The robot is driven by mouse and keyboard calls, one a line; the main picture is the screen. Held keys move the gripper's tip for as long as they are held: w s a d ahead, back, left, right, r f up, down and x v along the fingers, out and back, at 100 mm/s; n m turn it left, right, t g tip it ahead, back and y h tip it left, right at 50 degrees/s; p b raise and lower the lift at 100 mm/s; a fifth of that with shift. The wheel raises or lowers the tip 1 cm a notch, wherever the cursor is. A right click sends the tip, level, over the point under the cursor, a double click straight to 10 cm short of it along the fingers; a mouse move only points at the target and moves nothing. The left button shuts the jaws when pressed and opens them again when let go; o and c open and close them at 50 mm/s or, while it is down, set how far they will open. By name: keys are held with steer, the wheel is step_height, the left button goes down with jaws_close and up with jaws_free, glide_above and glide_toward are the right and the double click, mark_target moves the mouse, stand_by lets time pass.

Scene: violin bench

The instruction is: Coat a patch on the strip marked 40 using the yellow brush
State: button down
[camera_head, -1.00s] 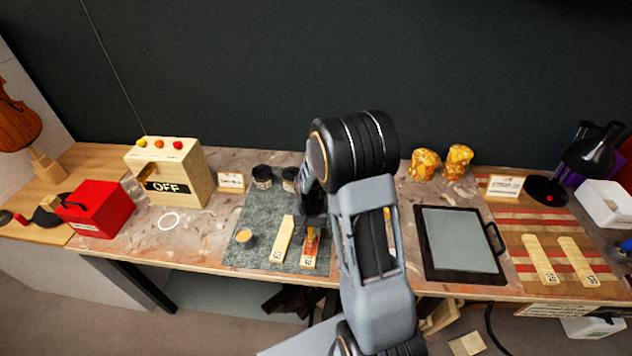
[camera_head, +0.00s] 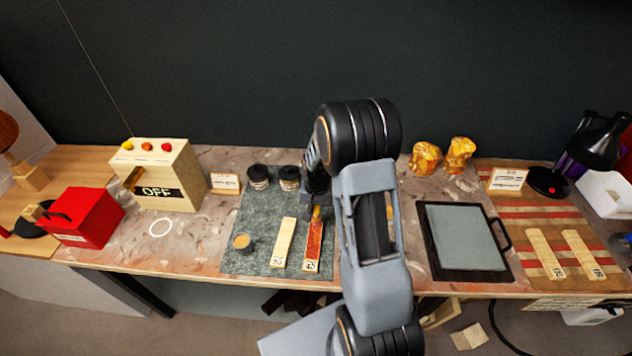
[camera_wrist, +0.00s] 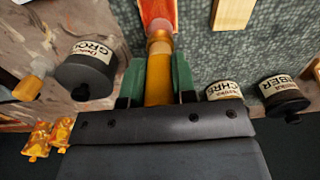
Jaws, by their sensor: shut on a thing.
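My gripper (camera_head: 318,203) is shut on the yellow brush (camera_head: 316,213); the wrist view shows its yellow handle (camera_wrist: 158,85) between green finger pads. The brush's tip is at or just above the far end of a strip (camera_head: 313,240) coated glossy red-orange over most of its length. That strip also shows in the wrist view (camera_wrist: 157,12); I cannot tell whether the bristles touch it. Its end label is too small to read surely as 40. A bare pale strip (camera_head: 285,240) lies to its left. Both lie on a grey-green mat (camera_head: 240,262).
Dark-lidded jars (camera_head: 259,177) (camera_head: 289,178) stand behind the strips; the wrist view shows another labelled jar (camera_wrist: 88,75). A small tan cup (camera_head: 242,242) sits left on the mat. A black-framed tray (camera_head: 462,240) and two pale strips (camera_head: 543,255) lie right.

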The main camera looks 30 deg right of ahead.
steer(key=shift+w+d, duration=0.45)
steer(key=shift+w, duration=0.2)
step_height(320, 180, up, 4)
steer(key=shift+s+f+p, duration=0.1)
steer(key=shift+f+p, duration=0.15)
steer(key=shift+p, duration=0.7)
steer(key=shift+w+r+p, duration=0.2)
steer(key=shift+r+p, duration=0.3)
steer(key=shift+r, duration=0.2)
steer(key=shift+s+r+p, duration=0.1)
steer(key=shift+r+p, duration=0.95)
steer(key=shift+r, duration=0.55)
